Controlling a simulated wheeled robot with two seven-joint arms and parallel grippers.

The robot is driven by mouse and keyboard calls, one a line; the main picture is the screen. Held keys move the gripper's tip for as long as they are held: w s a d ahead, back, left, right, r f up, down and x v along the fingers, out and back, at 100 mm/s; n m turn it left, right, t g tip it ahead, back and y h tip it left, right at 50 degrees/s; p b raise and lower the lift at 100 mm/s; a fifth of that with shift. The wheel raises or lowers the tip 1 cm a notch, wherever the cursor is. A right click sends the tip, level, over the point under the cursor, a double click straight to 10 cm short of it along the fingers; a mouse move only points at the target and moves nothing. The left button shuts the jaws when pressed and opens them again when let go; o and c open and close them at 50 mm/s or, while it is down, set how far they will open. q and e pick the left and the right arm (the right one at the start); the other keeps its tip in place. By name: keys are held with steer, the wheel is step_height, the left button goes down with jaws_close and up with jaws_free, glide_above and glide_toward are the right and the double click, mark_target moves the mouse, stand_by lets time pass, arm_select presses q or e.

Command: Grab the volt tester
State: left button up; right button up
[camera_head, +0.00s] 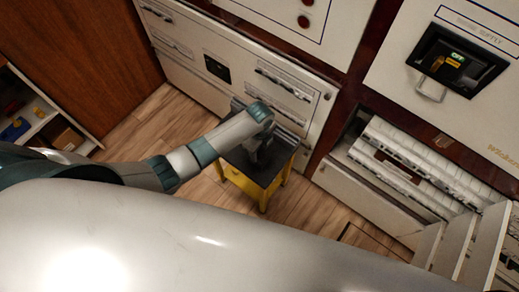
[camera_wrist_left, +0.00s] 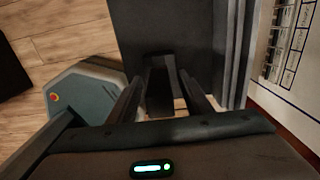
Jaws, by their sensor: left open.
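My left gripper (camera_head: 258,158) points down over the dark top of a small yellow stand (camera_head: 245,182). In the left wrist view the left gripper (camera_wrist_left: 160,100) is open, with a finger on each side of a narrow dark object (camera_wrist_left: 160,82). This may be the volt tester, but it is too dark to be sure. I cannot tell whether the fingers touch it. In the head view the arm and gripper hide most of that spot. My right gripper is not in view.
A pale breaker cabinet (camera_head: 205,62) stands close behind the stand. Open breaker rows (camera_head: 400,160) are at the right. A shelf with small items (camera_head: 42,112) is at the far left. Wooden floor (camera_head: 150,130) is clear left of the stand.

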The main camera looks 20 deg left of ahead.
arm_select(q)
steer(key=shift+c, duration=0.3)
jaws_close()
steer(key=shift+r, duration=0.2)
steer(key=shift+r, duration=0.5)
steer(key=r, duration=0.1)
steer(key=d+r+b, duration=0.1)
steer(key=r, duration=0.1)
steer(key=d+r+b, duration=0.2)
steer(key=d+r, duration=0.4)
steer(key=d, duration=0.4)
steer(key=shift+d+r, duration=0.35)
steer(key=shift+d, duration=0.05)
steer(key=shift+s, duration=0.1)
